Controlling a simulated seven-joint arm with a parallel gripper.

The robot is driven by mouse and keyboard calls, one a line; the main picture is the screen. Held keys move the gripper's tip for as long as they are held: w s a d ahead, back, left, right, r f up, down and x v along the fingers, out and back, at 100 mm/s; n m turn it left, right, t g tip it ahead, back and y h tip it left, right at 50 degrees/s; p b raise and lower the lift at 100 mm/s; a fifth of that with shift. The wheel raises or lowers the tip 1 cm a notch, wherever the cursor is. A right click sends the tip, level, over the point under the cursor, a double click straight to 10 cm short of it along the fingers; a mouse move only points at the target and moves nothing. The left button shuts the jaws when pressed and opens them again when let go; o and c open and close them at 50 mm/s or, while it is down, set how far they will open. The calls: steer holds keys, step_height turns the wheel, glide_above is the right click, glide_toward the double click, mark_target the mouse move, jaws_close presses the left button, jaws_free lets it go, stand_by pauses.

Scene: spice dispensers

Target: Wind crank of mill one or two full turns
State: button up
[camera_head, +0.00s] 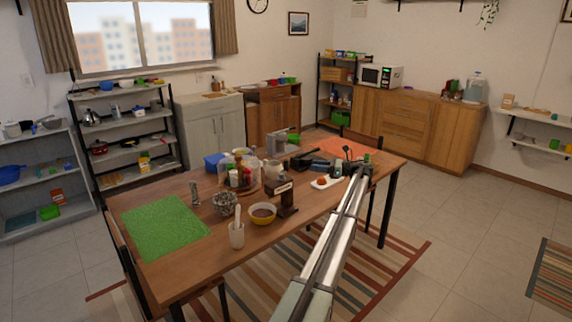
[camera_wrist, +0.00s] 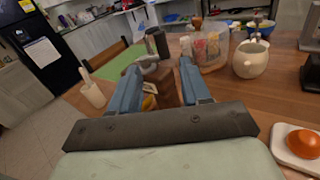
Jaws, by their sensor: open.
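A dark brown wooden mill (camera_head: 288,200) with a pale mark on its upper part stands on the wooden table, behind a brown bowl. In the wrist view a brown wooden block, probably this mill (camera_wrist: 166,92), shows beyond and between my fingers. Its crank is too small to make out clearly. My gripper (camera_head: 299,160) hangs over the right part of the table, behind and right of the mill, with its fingers towards the left. In the wrist view my gripper (camera_wrist: 160,68) has its two blue fingers apart, with nothing visibly held between them.
A white plate with an orange-red item (camera_head: 322,182) lies right of the mill. A brown bowl (camera_head: 262,214), a mortar with pestle (camera_head: 237,236) and clustered jars (camera_head: 240,177) stand nearby. A green mat (camera_head: 165,225) covers the clear left end of the table (camera_head: 190,275).

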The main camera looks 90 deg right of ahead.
mark_target(286, 169)
steer(key=shift+n, duration=0.5)
steer(key=w, duration=0.4)
steer(key=w+d, duration=0.1)
steer(key=w, duration=0.4)
steer(key=w+d, duration=0.1)
steer(key=w, duration=0.3)
steer(key=shift+w+d, duration=0.2)
steer(key=shift+w, duration=0.1)
steer(key=shift+c, duration=0.2)
jaws_close()
steer(key=shift+w+d+n+y, duration=0.2)
steer(key=shift+n+y, duration=0.25)
steer(key=shift+y, duration=0.25)
steer(key=shift+w+d+n+y, duration=0.15)
steer(key=shift+n+y, duration=0.3)
steer(key=shift+y, duration=0.25)
steer(key=shift+w+a+n+y, duration=0.1)
steer(key=shift+w+n+y, duration=0.2)
steer(key=shift+n+y, duration=0.7)
steer(key=shift+w+a+n+y, duration=0.1)
steer(key=shift+w+n+y, duration=0.3)
steer(key=shift+y, duration=1)
steer(key=shift+s, duration=0.15)
